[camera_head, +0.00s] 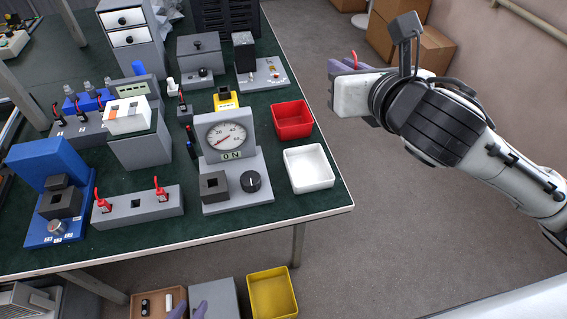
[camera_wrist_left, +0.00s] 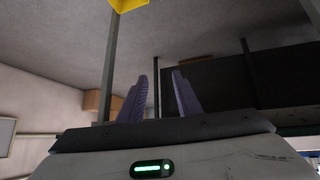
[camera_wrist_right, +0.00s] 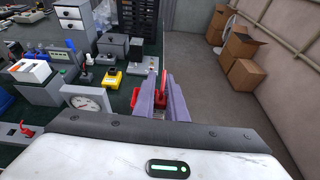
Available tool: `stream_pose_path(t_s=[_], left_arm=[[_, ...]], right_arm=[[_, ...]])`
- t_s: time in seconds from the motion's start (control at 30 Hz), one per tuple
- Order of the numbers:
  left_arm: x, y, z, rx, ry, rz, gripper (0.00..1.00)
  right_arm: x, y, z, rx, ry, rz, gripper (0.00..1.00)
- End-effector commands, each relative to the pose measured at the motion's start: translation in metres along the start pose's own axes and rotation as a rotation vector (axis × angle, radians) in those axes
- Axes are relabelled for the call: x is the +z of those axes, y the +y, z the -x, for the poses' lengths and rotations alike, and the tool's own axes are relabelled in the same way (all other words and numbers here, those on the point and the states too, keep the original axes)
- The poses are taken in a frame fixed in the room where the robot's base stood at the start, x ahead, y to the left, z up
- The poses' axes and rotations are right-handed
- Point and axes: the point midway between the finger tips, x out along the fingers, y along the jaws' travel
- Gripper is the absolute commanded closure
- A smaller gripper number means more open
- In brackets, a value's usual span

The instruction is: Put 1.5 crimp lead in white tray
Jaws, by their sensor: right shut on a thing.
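The white tray (camera_head: 308,183) stands empty near the right front corner of the green-topped table. My right gripper (camera_head: 345,66) is to the right of the table, up and right of the white tray in the head view. It is shut on a red lead (camera_wrist_right: 163,80), which stands up between the purple fingers in the right wrist view; any size marking is not readable. My left gripper (camera_wrist_left: 160,95) is open and empty, low below the table's front edge, with its purple fingers (camera_head: 190,310) at the bottom of the head view.
A red tray (camera_head: 293,130) stands behind the white tray. A gauge stand (camera_head: 227,140) is to its left. A grey block (camera_head: 137,207) holds two red-topped leads. A yellow bin (camera_head: 272,297) is below the table. Cardboard boxes (camera_head: 420,50) stand behind my right arm.

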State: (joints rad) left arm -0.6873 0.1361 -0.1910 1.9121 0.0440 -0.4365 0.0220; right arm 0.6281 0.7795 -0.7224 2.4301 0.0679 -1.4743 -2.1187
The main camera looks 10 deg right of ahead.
Motion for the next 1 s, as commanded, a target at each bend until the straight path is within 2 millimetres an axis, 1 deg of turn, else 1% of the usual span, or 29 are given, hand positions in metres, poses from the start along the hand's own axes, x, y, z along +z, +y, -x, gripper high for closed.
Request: stream_pose_path(t_s=[0.03,0.07,0.1,0.2,0.3,0.43,0.6,0.7,0.9,1.0], left_arm=[[0.007,-0.001,-0.007,0.0,0.001,-0.001,0.69],[0.009,-0.001,-0.01,0.0,0.0,-0.001,0.69],[0.011,-0.001,-0.013,0.001,-0.001,-0.002,0.69],[0.016,-0.001,-0.018,0.001,-0.002,-0.003,0.69],[0.018,-0.001,-0.021,0.003,0.0,-0.005,0.69],[0.019,0.001,-0.023,0.005,0.003,-0.005,0.69],[0.022,0.002,-0.029,0.007,0.006,-0.008,0.69],[0.02,0.003,-0.03,0.01,0.011,-0.009,0.69],[0.021,0.005,-0.032,0.014,0.008,-0.01,0.69],[0.024,0.005,-0.035,0.014,0.006,-0.011,0.69]], right_arm=[[-0.028,0.006,-0.019,0.007,0.015,-0.012,1.0],[-0.04,0.009,-0.029,0.01,0.015,-0.015,1.0],[-0.056,0.012,-0.041,0.012,0.014,-0.016,1.0],[-0.092,0.02,-0.064,0.015,0.012,-0.006,1.0],[-0.121,0.026,-0.078,0.016,0.013,0.011,1.0],[-0.144,0.03,-0.087,0.016,0.013,0.028,1.0],[-0.177,0.029,-0.098,0.015,0.015,0.033,1.0],[-0.192,0.029,-0.103,0.016,0.014,0.033,1.0],[-0.205,0.028,-0.109,0.015,0.011,0.032,1.0],[-0.217,0.028,-0.112,0.016,0.014,0.032,1.0]])
